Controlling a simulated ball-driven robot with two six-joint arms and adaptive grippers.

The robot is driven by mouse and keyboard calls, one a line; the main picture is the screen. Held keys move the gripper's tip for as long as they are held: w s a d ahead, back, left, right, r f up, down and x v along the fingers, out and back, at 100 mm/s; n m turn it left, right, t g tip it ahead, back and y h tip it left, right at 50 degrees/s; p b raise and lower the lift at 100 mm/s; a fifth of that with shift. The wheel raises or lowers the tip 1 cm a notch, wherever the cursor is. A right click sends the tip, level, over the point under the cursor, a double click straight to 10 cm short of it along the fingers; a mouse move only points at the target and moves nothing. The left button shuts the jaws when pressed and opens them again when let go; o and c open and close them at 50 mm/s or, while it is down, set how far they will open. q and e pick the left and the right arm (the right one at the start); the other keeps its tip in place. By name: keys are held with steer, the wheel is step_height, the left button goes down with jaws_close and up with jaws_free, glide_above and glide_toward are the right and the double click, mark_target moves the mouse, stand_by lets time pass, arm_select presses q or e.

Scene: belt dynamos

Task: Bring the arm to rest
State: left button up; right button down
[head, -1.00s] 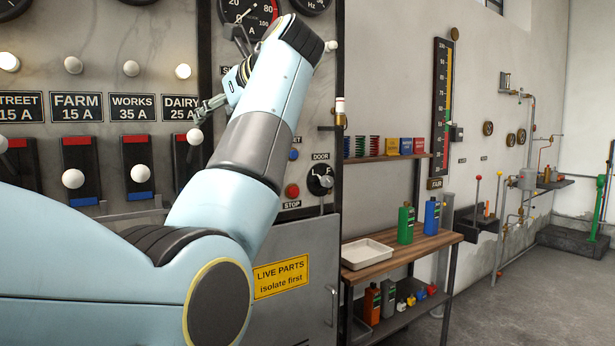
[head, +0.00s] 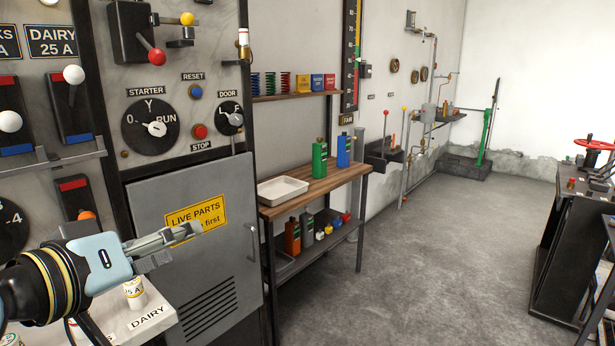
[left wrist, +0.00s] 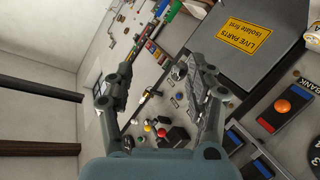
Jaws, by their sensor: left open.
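My left gripper (head: 180,242) reaches in from the lower left of the head view, in front of the grey cabinet door (head: 190,270). It is empty, with nothing between its fingers. In the left wrist view my left gripper (left wrist: 158,82) shows its two fingers spread apart. The yellow "LIVE PARTS" sign (head: 197,217) is partly hidden behind the gripper in the head view. My right gripper is not in view.
The switch panel (head: 160,75) with knobs, levers and buttons rises at the left. A white shelf (head: 150,318) marked DAIRY lies below the gripper. A wooden bench (head: 325,186) holds a white tray (head: 283,189) and bottles. The floor (head: 430,260) at centre right is clear.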

arm_select(q)
steer(key=s+a+f+m+g+y, duration=0.1)
steer(key=s+a+f+g+y, duration=0.15)
steer(key=s+f, duration=0.4)
steer(key=s+a+f+m+g+y, duration=0.2)
steer(key=s+a+f+g, duration=0.15)
steer(key=s, duration=0.55)
steer(key=s+a+f+m+g+y, duration=0.1)
steer(key=s+a+f+g+y, duration=0.1)
steer(key=s+a+f+g, duration=0.45)
step_height(320, 180, down, 29)
steer(key=s+b, duration=0.3)
steer(key=b, duration=0.4)
steer(key=s+f+b, duration=0.3)
steer(key=s+f, duration=0.6)
steer(key=f, duration=0.3)
steer(key=s+f+b, duration=0.4)
steer(key=s+f, duration=0.6)
steer(key=f, duration=0.3)
steer(key=shift+a+f+n, duration=0.2)
steer(key=shift+f+n, duration=0.1)
steer(key=shift+n, duration=0.1)
steer(key=shift+g+h, duration=0.25)
steer(key=shift+g, duration=0.1)
